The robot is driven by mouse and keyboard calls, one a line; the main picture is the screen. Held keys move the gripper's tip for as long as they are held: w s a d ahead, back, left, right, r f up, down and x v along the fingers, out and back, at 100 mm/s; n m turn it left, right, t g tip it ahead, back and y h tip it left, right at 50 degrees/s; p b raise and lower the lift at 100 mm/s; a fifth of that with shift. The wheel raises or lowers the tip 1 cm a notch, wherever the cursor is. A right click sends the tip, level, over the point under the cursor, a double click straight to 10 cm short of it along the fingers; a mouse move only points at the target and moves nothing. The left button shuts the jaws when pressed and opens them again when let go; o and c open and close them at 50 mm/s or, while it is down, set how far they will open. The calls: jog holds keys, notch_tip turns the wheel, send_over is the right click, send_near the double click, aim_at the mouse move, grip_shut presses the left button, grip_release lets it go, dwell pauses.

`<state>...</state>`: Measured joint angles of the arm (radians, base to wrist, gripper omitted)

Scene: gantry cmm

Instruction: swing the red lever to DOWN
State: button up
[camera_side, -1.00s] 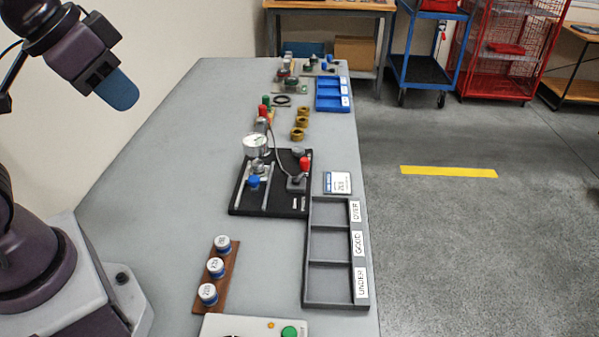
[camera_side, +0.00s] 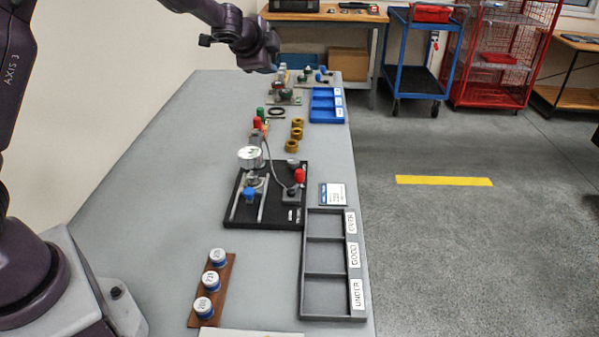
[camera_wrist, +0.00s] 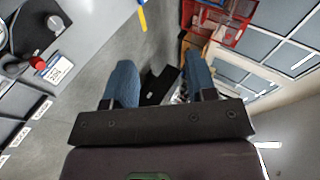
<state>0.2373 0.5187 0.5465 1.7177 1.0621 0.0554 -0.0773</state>
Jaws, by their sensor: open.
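The red lever knob (camera_side: 299,176) stands on a small grey block at the right side of the black fixture board (camera_side: 239,212). It appears upright in the side view; any position marking is too small to read. It also shows in the wrist view (camera_wrist: 38,64), at the upper left, well apart from the fingers. My gripper (camera_wrist: 160,78) is open, its two blue fingers spread, with no object held. In the side view my gripper (camera_side: 272,67) is above the far part of the table, beyond the board and clear of the lever; its fingers are mostly hidden or small there.
The board also carries a round dial gauge (camera_side: 250,153) and a blue knob (camera_side: 249,195). A grey sorting tray (camera_side: 327,256) is in front, with a card (camera_side: 333,194) beside the board. Brass rings (camera_side: 297,134) and a blue tray (camera_side: 327,117) are behind. The left tabletop is clear.

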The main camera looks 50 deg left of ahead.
jog(key=w+d+f+m+h, duration=0.4)
jog(key=w+f+m, duration=0.1)
jog(key=w+m, duration=0.25)
jog(key=m+g+h, duration=0.1)
jog(key=m+g, duration=0.9)
jog(key=m, duration=0.1)
send_over(300, 171)
notch_tip(300, 171, down, 8)
notch_tip(300, 171, down, 13)
jog(key=shift+r, duration=0.2)
jog(key=c, duration=0.9)
